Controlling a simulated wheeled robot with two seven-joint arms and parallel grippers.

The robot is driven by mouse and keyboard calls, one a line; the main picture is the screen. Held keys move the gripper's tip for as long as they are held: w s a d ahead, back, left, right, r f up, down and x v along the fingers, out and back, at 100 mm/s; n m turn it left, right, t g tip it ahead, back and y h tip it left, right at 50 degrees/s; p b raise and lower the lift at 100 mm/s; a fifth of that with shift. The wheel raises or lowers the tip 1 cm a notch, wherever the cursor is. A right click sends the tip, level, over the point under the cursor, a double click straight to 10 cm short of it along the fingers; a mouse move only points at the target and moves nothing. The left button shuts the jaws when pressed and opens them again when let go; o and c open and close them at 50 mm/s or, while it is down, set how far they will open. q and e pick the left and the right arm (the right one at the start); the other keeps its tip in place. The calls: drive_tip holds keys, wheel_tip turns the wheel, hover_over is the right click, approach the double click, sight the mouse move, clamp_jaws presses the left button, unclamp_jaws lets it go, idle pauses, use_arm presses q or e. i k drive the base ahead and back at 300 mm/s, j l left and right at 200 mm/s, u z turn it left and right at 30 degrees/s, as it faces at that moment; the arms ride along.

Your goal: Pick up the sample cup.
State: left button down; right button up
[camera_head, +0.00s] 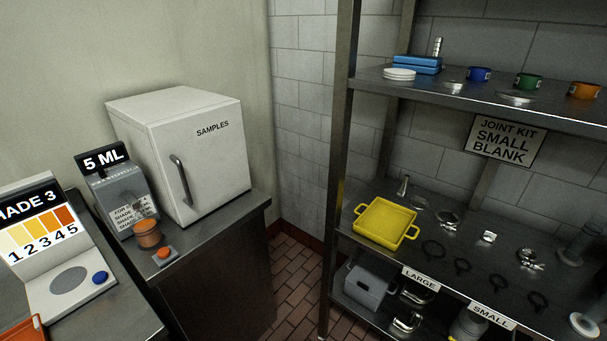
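An orange-brown cup (147,234), which looks like the sample cup, stands upright at the front of the grey 5 ML dispenser (123,196) on the left counter. Its contents cannot be made out. Neither of my grippers is in view, and nothing is seen holding the cup.
An orange button (164,253) sits right of the cup. A white SAMPLES cabinet (183,155) stands behind, door shut. A shade reader (62,260) is at left; an orange edge (22,330) shows below it. A metal shelf (440,95) and yellow tray (381,225) are right. Floor between is clear.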

sight(147, 231)
drive_tip(key=u, duration=1.3)
